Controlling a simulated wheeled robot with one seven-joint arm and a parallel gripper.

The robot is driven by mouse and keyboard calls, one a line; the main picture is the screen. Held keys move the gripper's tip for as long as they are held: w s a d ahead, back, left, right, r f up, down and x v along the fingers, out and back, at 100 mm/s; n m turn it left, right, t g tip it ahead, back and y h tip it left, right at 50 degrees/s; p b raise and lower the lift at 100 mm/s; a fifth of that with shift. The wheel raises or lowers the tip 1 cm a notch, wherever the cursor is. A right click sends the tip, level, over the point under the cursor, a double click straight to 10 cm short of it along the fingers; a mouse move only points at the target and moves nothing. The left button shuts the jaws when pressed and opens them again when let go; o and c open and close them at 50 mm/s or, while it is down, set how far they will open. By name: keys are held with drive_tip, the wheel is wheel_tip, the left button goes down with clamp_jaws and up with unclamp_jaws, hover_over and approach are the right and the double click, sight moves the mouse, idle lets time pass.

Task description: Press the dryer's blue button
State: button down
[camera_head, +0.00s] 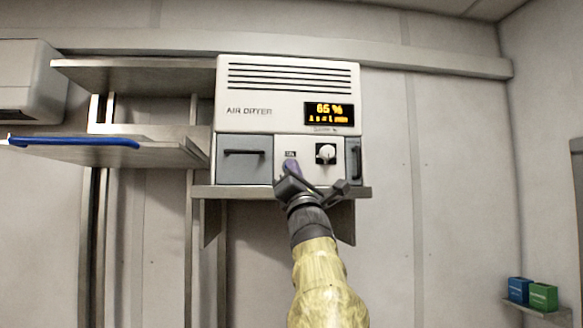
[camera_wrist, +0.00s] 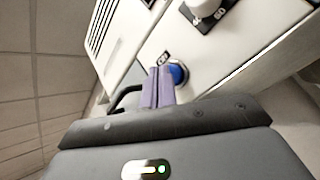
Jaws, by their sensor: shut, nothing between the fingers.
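The air dryer (camera_head: 251,121) is a white wall unit with a lit orange display (camera_head: 329,113) reading 65 %. Its blue button (camera_wrist: 180,73) shows in the wrist view just right of my fingertips, on the white panel below a small label. In the head view the button is hidden behind my gripper (camera_head: 291,166). My gripper, with purple fingers, is shut and empty in the wrist view (camera_wrist: 160,77). The fingertips are very close to the button; I cannot tell whether they touch it.
A black and white knob (camera_head: 325,153) is right of the button. A grey drawer (camera_head: 244,160) with a dark handle is to the left. The dryer stands on a metal shelf (camera_head: 235,192). Blue and green boxes (camera_head: 543,296) sit at the lower right.

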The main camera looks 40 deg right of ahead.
drive_tip(key=shift+w+d, duration=0.2)
drive_tip(key=shift+w, duration=0.3)
drive_tip(key=shift+f+b, duration=0.1)
drive_tip(key=shift+b, duration=0.2)
drive_tip(key=shift+s+a+b, duration=0.2)
drive_tip(key=shift+s+b, duration=0.15)
drive_tip(key=shift+b, duration=0.05)
drive_tip(key=s+a+b, duration=0.3)
drive_tip(key=s+b, duration=0.1)
drive_tip(key=s, duration=0.1)
idle(0.7)
